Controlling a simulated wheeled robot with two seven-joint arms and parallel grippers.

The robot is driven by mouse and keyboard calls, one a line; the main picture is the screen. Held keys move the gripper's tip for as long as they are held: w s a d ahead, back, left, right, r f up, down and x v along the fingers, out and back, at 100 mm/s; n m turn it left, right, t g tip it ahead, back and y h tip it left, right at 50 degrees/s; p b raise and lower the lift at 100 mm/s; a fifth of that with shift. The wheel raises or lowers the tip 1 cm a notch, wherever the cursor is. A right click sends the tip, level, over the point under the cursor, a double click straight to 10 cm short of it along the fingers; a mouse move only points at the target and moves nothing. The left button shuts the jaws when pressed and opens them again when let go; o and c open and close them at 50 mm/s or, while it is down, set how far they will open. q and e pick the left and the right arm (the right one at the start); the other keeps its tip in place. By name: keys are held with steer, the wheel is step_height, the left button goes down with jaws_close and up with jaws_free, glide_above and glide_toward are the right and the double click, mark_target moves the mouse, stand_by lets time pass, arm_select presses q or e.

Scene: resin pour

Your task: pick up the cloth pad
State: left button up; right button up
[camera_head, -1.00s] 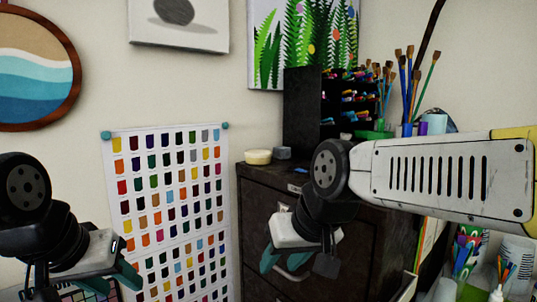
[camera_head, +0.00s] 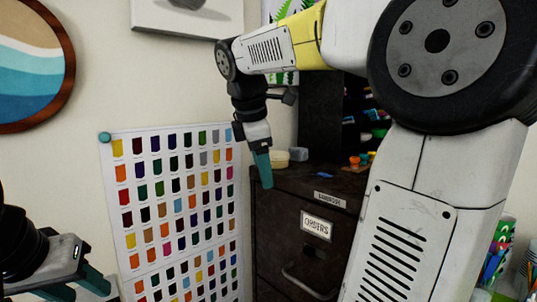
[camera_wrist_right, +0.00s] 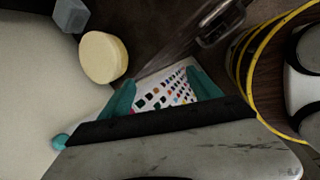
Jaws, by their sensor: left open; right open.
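A round cream pad (camera_head: 279,159), which looks most like the cloth pad, lies on the cabinet top near its left edge. It also shows in the right wrist view (camera_wrist_right: 103,57), left of and beyond the fingers. My right gripper (camera_head: 264,170) points down beside the cabinet's left edge, just left of the pad in the head view. In the right wrist view its teal fingers (camera_wrist_right: 162,95) are apart with nothing between them. My left gripper (camera_head: 80,287) is open and empty at the lower left, far from the cabinet.
The dark cabinet (camera_head: 291,221) stands by the wall. A small grey block (camera_head: 298,154) sits beside the pad. A black rack of paints (camera_head: 323,112) and small orange pots (camera_head: 357,162) stand farther right. A colour chart (camera_head: 180,205) hangs on the wall to the left.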

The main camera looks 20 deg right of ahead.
steer(key=w+r+n+h, duration=0.1)
steer(key=w+n, duration=0.1)
steer(key=w+d+r+n, duration=0.1)
steer(key=w+r+n, duration=0.1)
steer(key=w+d+r+n+g+h, duration=0.1)
steer(key=w+n, duration=0.1)
steer(key=shift+w+r+h, duration=0.3)
steer(key=shift+w+r, duration=0.05)
steer(key=shift+w, duration=0.05)
steer(key=shift+w+d+r, duration=0.1)
steer(key=shift+w+d, duration=0.05)
steer(key=shift+d, duration=0.2)
glide_toward(298, 148)
steer(key=x, duration=0.5)
steer(key=shift+a, duration=0.1)
steer(key=x, duration=0.5)
steer(key=c, duration=1.4)
